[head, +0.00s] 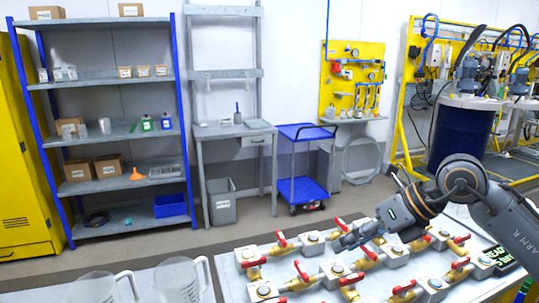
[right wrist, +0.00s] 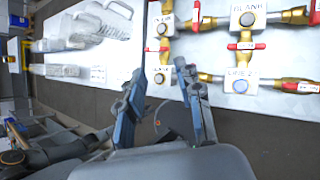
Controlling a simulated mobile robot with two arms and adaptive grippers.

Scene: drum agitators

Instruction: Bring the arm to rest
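My right arm (head: 464,190) reaches in from the right edge of the head view. Its gripper (head: 345,240) hangs over the far side of the valve panel, its fingers pointing left and down. In the right wrist view the two blue-grey fingers of the gripper (right wrist: 161,72) stand apart with nothing between them, so it is open and empty. The valve panel (right wrist: 285,108) lies beyond the fingers, with brass pipes, white labelled blocks and red handles. Whether a finger touches a valve cannot be told.
Clear jugs (head: 180,280) stand left of the panel. Behind are a shelf rack (head: 110,80), a grey workbench (head: 235,130), a blue cart (head: 303,190) and a dark blue drum (head: 462,135). The floor (head: 225,240) between is open.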

